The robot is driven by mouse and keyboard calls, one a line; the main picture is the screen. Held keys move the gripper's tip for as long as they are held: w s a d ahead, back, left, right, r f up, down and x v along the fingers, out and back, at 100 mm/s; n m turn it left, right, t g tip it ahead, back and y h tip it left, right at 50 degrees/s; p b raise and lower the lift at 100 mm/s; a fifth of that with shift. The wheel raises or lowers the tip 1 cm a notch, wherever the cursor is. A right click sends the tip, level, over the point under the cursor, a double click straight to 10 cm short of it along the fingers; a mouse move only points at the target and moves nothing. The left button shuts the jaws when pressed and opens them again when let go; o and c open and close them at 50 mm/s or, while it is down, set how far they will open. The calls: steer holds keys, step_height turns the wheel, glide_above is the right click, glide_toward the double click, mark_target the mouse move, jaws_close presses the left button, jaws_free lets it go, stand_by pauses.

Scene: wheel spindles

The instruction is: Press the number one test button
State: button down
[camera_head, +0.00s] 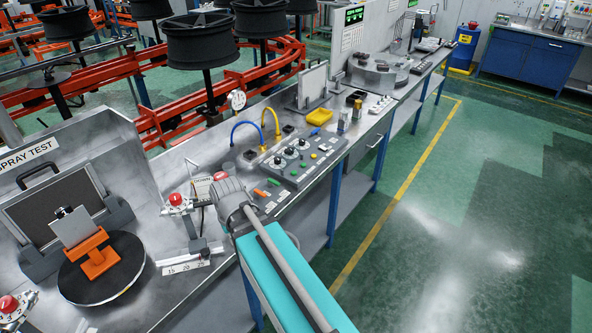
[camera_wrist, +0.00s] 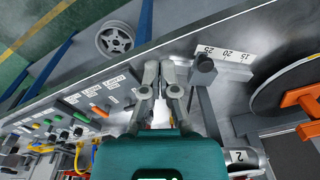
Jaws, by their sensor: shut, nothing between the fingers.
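My gripper (camera_wrist: 160,70) shows in the wrist view with its two grey fingertips close together and nothing held between them. It is over the bench beside the control panel. In the head view my arm hides the fingertips. Red test buttons stand on the bench in the head view: one (camera_head: 220,176) right behind my wrist, one (camera_head: 176,199) left of it, and one (camera_head: 8,304) at the lower left corner. The button nearest my wrist is partly hidden, and I cannot read its number. In the wrist view a holder marked 2 (camera_wrist: 238,156) lies right of my gripper.
The control panel (camera_head: 295,160) with knobs and coloured buttons lies right of my wrist. A black turntable (camera_head: 130,283) with an orange stand (camera_head: 97,254) is at the left. A scale strip (camera_head: 182,266) and slide post (camera_wrist: 205,70) are near my gripper. The floor at right is clear.

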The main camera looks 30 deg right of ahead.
steer(key=w+d+f+m+t+b, duration=0.2)
steer(key=w+d, duration=0.5)
steer(key=w, duration=0.4)
steer(key=m+t+b, duration=0.6)
steer(key=m+t, duration=0.1)
glide_above(294, 173)
steer(key=a, duration=0.1)
steer(key=shift+f+h, duration=0.3)
steer(key=shift+w+d+r, duration=0.1)
steer(key=shift+d, duration=0.5)
step_height(294, 173, down, 9)
steer(key=b, duration=0.8)
steer(key=shift+r, duration=0.1)
steer(key=shift+b, duration=0.4)
steer(key=shift+f+b, duration=0.3)
steer(key=shift+f, duration=0.15)
